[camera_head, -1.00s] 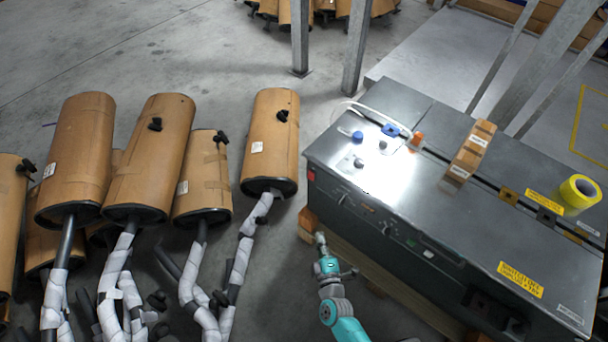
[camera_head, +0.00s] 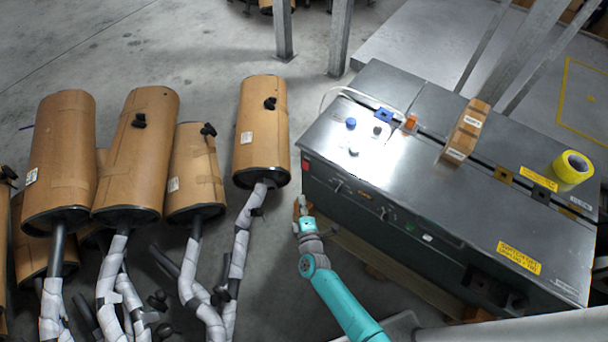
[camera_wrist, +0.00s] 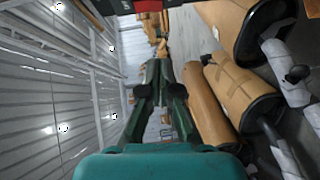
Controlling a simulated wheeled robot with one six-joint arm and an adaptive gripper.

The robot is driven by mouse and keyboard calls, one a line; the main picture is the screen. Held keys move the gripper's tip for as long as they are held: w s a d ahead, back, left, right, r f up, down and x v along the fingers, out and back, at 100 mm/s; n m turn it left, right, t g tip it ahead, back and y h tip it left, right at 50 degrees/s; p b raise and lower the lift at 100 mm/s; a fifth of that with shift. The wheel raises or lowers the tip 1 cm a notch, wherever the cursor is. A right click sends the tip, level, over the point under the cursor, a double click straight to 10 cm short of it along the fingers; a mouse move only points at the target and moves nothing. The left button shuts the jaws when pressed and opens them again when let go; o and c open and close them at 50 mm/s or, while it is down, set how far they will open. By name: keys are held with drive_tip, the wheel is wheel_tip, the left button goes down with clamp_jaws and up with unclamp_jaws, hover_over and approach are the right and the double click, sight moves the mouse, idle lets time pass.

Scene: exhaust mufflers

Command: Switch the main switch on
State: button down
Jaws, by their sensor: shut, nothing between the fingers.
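The grey machine (camera_head: 450,222) stands at the right in the head view. A small red part, which looks like the main switch (camera_head: 305,166), is at the left end of its front face. Its setting is too small to read. My gripper (camera_head: 299,204) is below that red part, beside the machine's left front corner, and apart from it. In the wrist view my gripper (camera_wrist: 158,68) points ahead with its fingers shut and empty. A red part (camera_wrist: 148,5) on a dark panel shows at the top edge of that view, above the fingertips.
Several brown wrapped mufflers (camera_head: 262,130) stand left of my gripper, with wrapped pipes (camera_head: 240,240) reaching forward. A yellow tape roll (camera_head: 573,167) and a cardboard piece (camera_head: 466,130) lie on the machine. Grey posts (camera_head: 340,40) rise behind it.

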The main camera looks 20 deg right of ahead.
approach(303, 167)
drive_tip(key=w+a, duration=0.2)
drive_tip(key=w, duration=0.2)
drive_tip(key=shift+w+d+f, duration=0.2)
drive_tip(key=shift+w+d, duration=0.35)
drive_tip(key=shift+d, duration=0.15)
drive_tip(key=shift+w+d+f, duration=0.2)
drive_tip(key=shift+w+d, duration=0.35)
drive_tip(key=shift+d, duration=0.1)
